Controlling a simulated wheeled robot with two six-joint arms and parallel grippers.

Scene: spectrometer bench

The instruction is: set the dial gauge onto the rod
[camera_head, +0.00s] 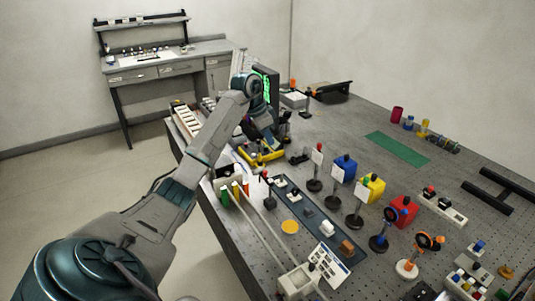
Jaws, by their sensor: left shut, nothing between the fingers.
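My left arm reaches from the lower left to the far left part of the bench. My left gripper (269,137) points down there, shut and empty, above and behind a yellow frame-like part (263,157). Its fingertips are small and partly lost among the things around them. I cannot pick out the dial gauge or its rod with certainty at this size; the arm hides part of that area. My right gripper is out of view.
The perforated bench (330,135) holds several post-mounted parts, a blue box (345,168), a yellow box (371,187) and a red box (404,209). A green mat (398,148) lies clear at the back. Black bars (487,197) lie at the right. A side desk (170,65) stands behind.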

